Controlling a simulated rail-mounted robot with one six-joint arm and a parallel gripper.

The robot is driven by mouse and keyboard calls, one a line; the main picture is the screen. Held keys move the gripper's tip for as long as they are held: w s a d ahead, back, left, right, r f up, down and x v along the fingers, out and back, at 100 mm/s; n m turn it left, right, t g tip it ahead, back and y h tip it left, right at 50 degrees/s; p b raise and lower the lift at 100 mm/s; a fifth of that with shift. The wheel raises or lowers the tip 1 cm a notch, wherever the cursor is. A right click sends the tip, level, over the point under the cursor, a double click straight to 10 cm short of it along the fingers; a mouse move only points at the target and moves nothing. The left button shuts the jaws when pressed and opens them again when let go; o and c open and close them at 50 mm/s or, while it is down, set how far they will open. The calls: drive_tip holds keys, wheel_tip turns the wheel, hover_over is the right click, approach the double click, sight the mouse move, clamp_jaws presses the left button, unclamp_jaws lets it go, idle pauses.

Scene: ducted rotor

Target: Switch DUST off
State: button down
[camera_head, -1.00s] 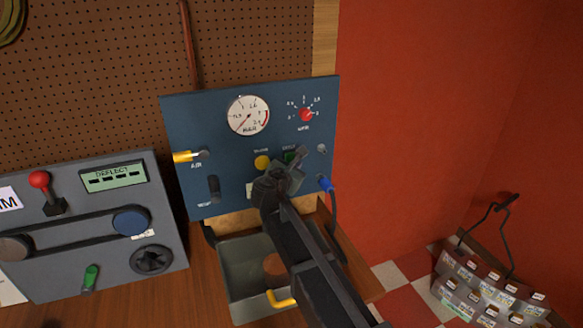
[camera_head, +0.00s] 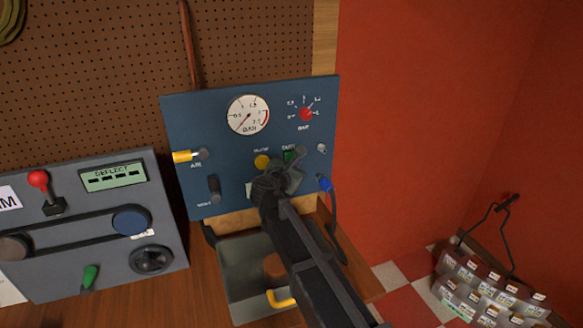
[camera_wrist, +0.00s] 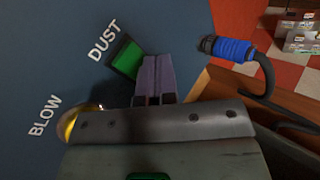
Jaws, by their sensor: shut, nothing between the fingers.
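The DUST switch is a green-faced rocker in a dark frame on the blue panel; it shows in the head view (camera_head: 289,156) and in the wrist view (camera_wrist: 126,57), beside its DUST label. My gripper (camera_head: 295,174) is shut and empty, just below and right of the switch in the head view. In the wrist view my closed fingertips (camera_wrist: 155,65) are close to the right of the switch and cover part of its edge. I cannot tell whether they touch it. Which way the rocker is tipped is not clear.
The yellow BLOW button (camera_head: 262,162) is left of the switch. A small knob (camera_head: 321,148) and a blue hose fitting (camera_head: 326,184) are to its right. Above are a gauge (camera_head: 248,115) and a red dial (camera_head: 306,114). A grey tray (camera_head: 236,271) lies below the panel.

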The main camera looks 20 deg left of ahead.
drive_tip(key=shift+w+a+f, duration=0.2)
drive_tip(key=shift+w+a, duration=0.15)
drive_tip(key=shift+w, duration=0.05)
idle(0.6)
drive_tip(key=shift+w+a+b, duration=0.1)
drive_tip(key=shift+a+b, duration=0.1)
drive_tip(key=shift+b, duration=0.15)
idle(0.6)
drive_tip(key=shift+d+r, duration=0.1)
drive_tip(key=shift+d, duration=0.05)
drive_tip(key=shift+s+d+r+p, duration=0.15)
drive_tip(key=shift+s+d+p, duration=0.3)
drive_tip(key=shift+s, duration=0.1)
drive_tip(key=s+d+r+p, duration=0.2)
drive_tip(key=s+d, duration=0.1)
drive_tip(key=shift+s, duration=0.25)
idle(0.5)
